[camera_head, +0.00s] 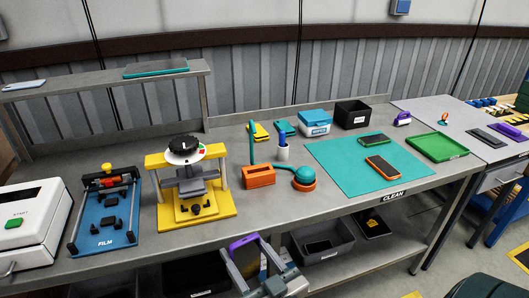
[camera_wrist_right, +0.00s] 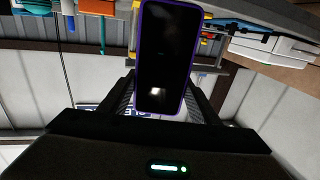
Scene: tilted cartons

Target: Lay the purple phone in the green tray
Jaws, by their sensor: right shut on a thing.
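The purple phone (camera_head: 246,256) has a black screen and a purple rim. It is held tilted in front of the workbench's front edge. My right gripper (camera_head: 255,266) is shut on it, with a finger on each side. In the right wrist view the phone (camera_wrist_right: 167,60) stands up between the two fingers (camera_wrist_right: 166,103), its dark screen facing the camera. The green tray (camera_head: 437,157) lies on the bench's right part, well to the right of and beyond the gripper, and looks empty. My left gripper is not in view.
A teal mat (camera_head: 340,171) with an orange phone (camera_head: 382,167) and a green phone (camera_head: 374,139) lies left of the tray. An orange block (camera_head: 258,177), a yellow press (camera_head: 222,213) and a blue film fixture (camera_head: 107,225) stand further left. A grey bin (camera_head: 336,254) sits on the lower shelf.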

